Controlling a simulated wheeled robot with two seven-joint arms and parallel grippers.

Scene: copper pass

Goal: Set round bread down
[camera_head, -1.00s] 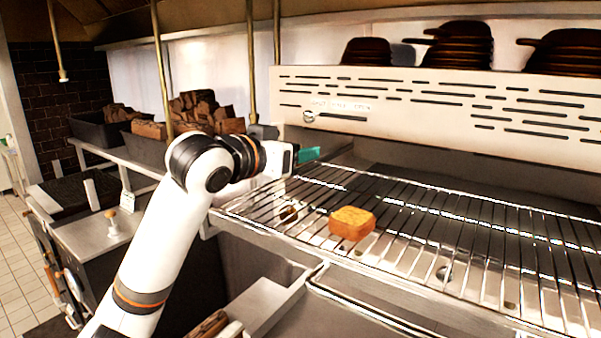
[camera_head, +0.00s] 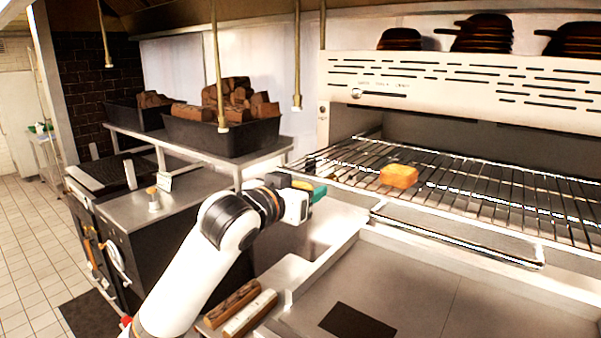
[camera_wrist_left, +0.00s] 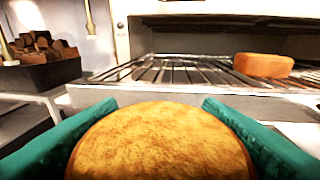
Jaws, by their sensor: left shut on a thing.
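My left gripper (camera_head: 318,193) is at the front left of the grill rack, a little below and in front of it. In the left wrist view its green fingers are shut on the round bread (camera_wrist_left: 160,142), a golden-brown slice that fills the lower middle. My right gripper is not in view.
A steel counter (camera_head: 400,285) with a dark rectangle (camera_head: 357,326) lies below the rack. Black bins of wood chunks (camera_head: 222,135) stand on a shelf at left. Two logs (camera_head: 235,305) lie at the bottom. Pans (camera_head: 482,33) are stacked on top of the grill.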

